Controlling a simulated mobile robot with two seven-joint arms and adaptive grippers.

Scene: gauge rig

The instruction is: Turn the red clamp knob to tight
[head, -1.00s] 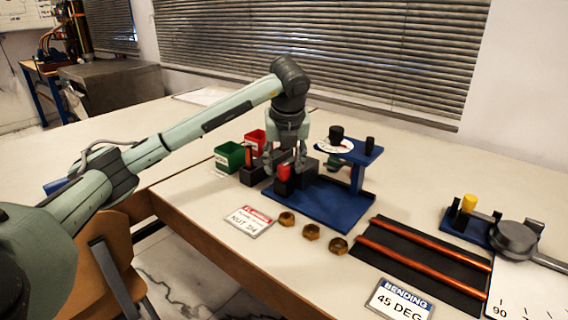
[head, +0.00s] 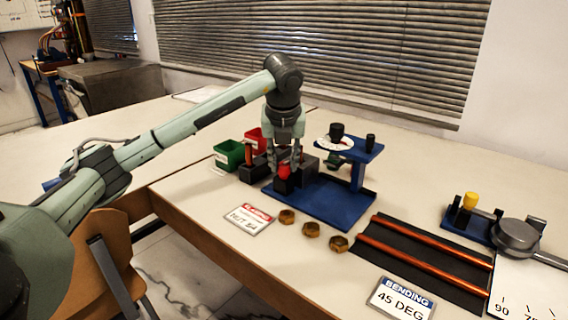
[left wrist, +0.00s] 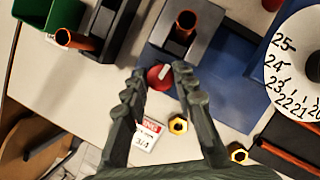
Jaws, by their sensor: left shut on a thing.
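The red clamp knob (head: 284,172) sits low on the blue gauge rig (head: 330,204), at its left end. In the left wrist view the knob (left wrist: 159,78) shows a pale pointer mark on its face. My left gripper (head: 285,164) points straight down over it from above. In the left wrist view its fingertips (left wrist: 161,80) are on either side of the knob, shut on it. A dark block with a copper tube end (left wrist: 185,22) stands just behind the knob. The fingers hide part of the knob in the head view. My right gripper is not in view.
A white numbered dial (head: 322,143) sits on the rig's raised blue shelf. Several brass nuts (head: 311,230) and a red-topped sign (head: 248,219) lie in front. Green (head: 229,155) and red bins stand behind left. A black mat (head: 420,262) with copper tubes lies at right.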

